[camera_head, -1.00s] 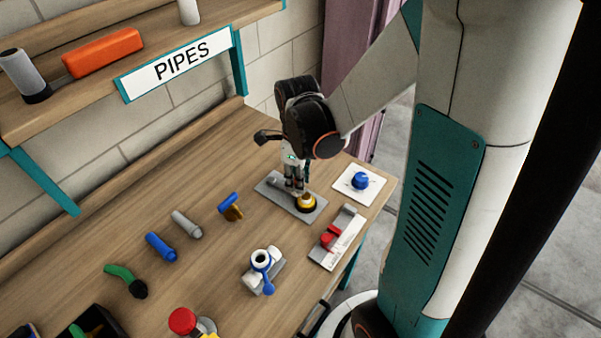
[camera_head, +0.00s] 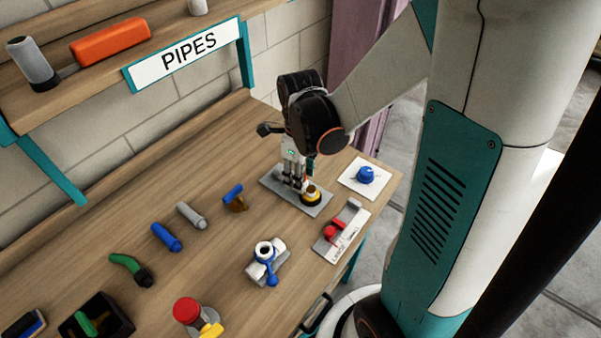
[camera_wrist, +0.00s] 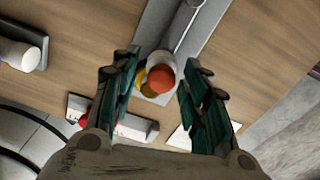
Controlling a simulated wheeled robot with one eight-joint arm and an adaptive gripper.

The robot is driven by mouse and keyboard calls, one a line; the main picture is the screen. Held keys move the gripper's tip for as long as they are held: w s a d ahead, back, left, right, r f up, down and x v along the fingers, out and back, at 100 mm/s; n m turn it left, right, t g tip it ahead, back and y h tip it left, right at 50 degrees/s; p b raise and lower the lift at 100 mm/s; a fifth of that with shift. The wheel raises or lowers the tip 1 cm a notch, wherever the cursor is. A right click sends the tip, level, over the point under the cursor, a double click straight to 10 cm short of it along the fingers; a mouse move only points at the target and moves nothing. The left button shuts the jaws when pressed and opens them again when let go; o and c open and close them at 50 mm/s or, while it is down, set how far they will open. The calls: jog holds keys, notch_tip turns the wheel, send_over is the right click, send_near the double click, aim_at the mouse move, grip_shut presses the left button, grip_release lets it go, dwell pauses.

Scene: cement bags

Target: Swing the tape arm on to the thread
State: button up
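A grey plate (camera_head: 318,208) lies at the far right part of the bench, with a round yellow and dark fitting (camera_head: 312,196) on it. In the wrist view the plate (camera_wrist: 153,18) carries a thin pale rod (camera_wrist: 188,24), which looks like the tape arm. A round orange-red end (camera_wrist: 160,78) shows beside yellow (camera_wrist: 146,82) within a grey rounded part. My gripper (camera_head: 293,181) points down over the plate, beside the fitting. In the wrist view my gripper (camera_wrist: 162,62) has its fingers apart on either side of the orange-red end, with gaps visible. The thread cannot be made out clearly.
A white plate with a blue knob (camera_head: 366,175) and a board with a red slider (camera_head: 333,230) stand close by. A blue and white valve (camera_head: 266,262) is nearer. Blue (camera_head: 167,237) and grey (camera_head: 191,215) pipe pieces lie left; bare wood separates them.

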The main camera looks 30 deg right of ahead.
jog(key=shift+r, duration=0.1)
notch_tip(320, 180, up, 12)
jog(key=shift+s, duration=0.15)
dwell(0.6)
